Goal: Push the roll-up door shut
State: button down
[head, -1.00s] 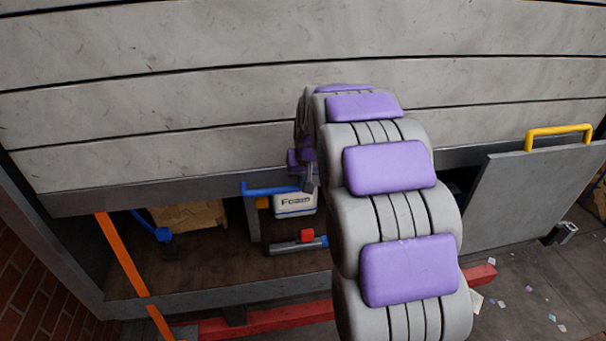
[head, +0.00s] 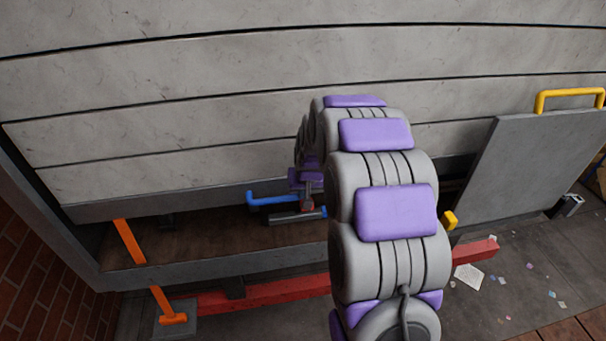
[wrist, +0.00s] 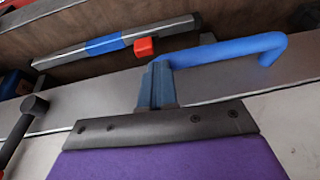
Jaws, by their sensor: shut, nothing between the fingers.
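The grey slatted roll-up door (head: 170,120) fills the upper head view. Its dark bottom bar (head: 150,205) sits low, with a narrow open gap to the sill (head: 190,272) below. A blue handle (head: 268,199) is on the bottom bar, just left of my gripper (head: 307,205). In the wrist view the handle (wrist: 225,52) arches right behind my gripper's closed fingers (wrist: 157,85). The fingers overlap the handle's left end and lie over the grey bar; I cannot tell whether they touch. My arm hides part of the door and gap.
An orange strap (head: 130,242) hangs at the left of the opening. A red beam (head: 270,292) runs low in front. A grey panel with a yellow handle (head: 568,93) stands at the right. A grey bar-like tool with a blue band (wrist: 104,45) shows in the wrist view.

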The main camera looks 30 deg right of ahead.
jog(key=f+b, duration=0.4)
jog(key=f, duration=1.4)
jog(key=shift+w+f, duration=0.15)
jog(key=shift+w, duration=0.05)
jog(key=shift+s+f, duration=0.25)
jog(key=shift+f, duration=0.4)
